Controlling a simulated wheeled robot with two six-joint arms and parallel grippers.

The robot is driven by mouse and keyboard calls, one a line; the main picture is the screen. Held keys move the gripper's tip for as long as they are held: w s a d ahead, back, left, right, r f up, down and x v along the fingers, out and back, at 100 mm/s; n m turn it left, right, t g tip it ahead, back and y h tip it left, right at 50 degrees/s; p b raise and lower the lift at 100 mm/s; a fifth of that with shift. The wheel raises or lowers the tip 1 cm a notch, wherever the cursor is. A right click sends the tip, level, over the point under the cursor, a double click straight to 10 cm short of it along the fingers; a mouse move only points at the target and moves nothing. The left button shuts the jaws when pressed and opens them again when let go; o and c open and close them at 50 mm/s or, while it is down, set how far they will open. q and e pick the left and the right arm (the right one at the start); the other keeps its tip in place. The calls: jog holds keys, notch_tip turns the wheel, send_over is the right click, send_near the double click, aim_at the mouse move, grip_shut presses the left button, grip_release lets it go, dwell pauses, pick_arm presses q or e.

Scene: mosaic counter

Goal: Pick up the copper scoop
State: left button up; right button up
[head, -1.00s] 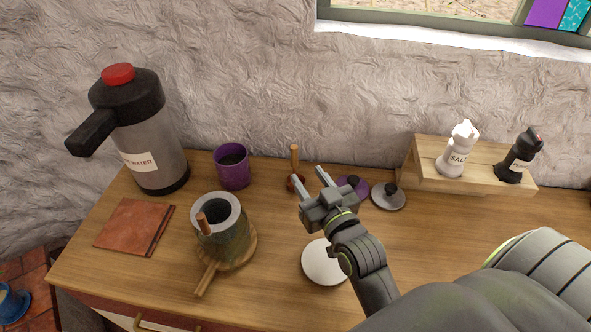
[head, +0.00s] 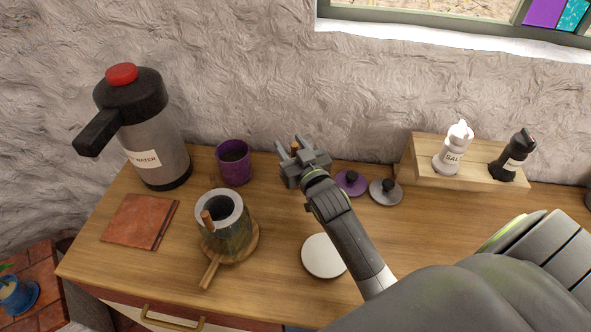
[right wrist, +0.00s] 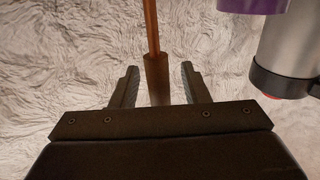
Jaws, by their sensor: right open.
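The copper scoop shows in the right wrist view as a thin copper shaft (right wrist: 151,25) with a brown handle (right wrist: 156,72). The handle end lies between the two fingertips of my right gripper (right wrist: 160,80), with a gap on either side. In the head view my right gripper (head: 293,146) is open at the back of the counter, right of the purple mug. It covers most of the scoop there; only a bit of the wooden handle (head: 295,148) shows between the fingers. The scoop's bowl is hidden. My left gripper is out of view.
A purple mug (head: 233,163) stands just left of the gripper; two lids, purple (head: 351,183) and grey (head: 385,192), lie right. A stone-like pot (head: 226,222), a flask (head: 146,130) and a white disc (head: 323,256) stand around. The wall is close behind.

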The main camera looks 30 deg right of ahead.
jog(key=c, duration=0.9)
